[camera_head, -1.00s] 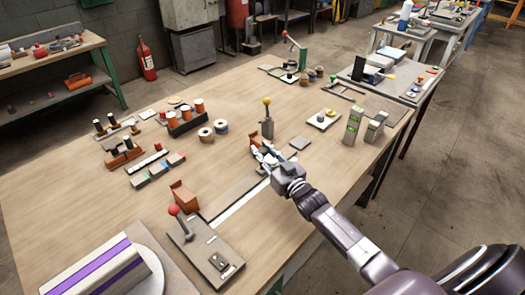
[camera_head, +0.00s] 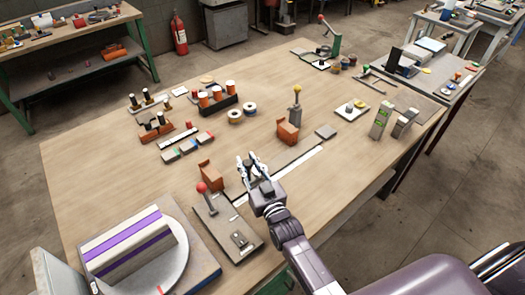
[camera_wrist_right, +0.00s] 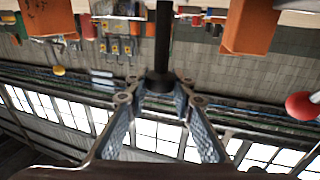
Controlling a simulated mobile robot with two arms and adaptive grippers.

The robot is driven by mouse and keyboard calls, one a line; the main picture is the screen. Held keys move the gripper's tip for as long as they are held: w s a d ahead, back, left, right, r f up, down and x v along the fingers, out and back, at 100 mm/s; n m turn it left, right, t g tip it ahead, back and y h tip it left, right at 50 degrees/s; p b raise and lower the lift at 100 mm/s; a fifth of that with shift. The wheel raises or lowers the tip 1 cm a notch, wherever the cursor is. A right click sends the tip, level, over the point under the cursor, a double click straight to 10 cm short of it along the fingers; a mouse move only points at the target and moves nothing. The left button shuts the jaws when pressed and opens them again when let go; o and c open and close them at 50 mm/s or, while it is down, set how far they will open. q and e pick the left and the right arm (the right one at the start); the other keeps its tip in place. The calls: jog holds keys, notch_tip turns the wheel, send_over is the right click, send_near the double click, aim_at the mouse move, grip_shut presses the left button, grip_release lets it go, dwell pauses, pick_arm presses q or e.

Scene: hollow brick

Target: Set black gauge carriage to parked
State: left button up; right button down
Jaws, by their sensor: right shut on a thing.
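The black gauge carriage shows in the right wrist view as a black post with a wider collar (camera_wrist_right: 161,40), between my right fingers. In the head view my right gripper (camera_head: 251,165) mostly hides it. My right gripper is shut on this post. It stands over the dark rail with a white strip (camera_head: 302,164), nearer the near orange block (camera_head: 210,176) than the far orange block (camera_head: 287,133). A gap shows between the gripper and the near block. Any parked mark is too small to tell. My left gripper is not in view.
A red-knobbed lever on a grey plate (camera_head: 215,216) stands close to the near block. A yellow-knobbed lever (camera_head: 296,108) stands behind the far block. A round turntable with a purple-striped block (camera_head: 128,242) is at lower left.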

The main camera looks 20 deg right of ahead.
jog(key=shift+s+a, duration=0.2)
jog(key=shift+a, duration=0.3)
jog(key=shift+s+a, duration=0.15)
jog(key=shift+a, duration=0.3)
jog(key=c, duration=1.6)
grip_release()
jog(key=shift+s, duration=0.1)
jog(key=s, duration=0.8)
jog(key=s+d, duration=0.1)
jog(key=s, duration=0.2)
jog(key=shift+s, duration=0.4)
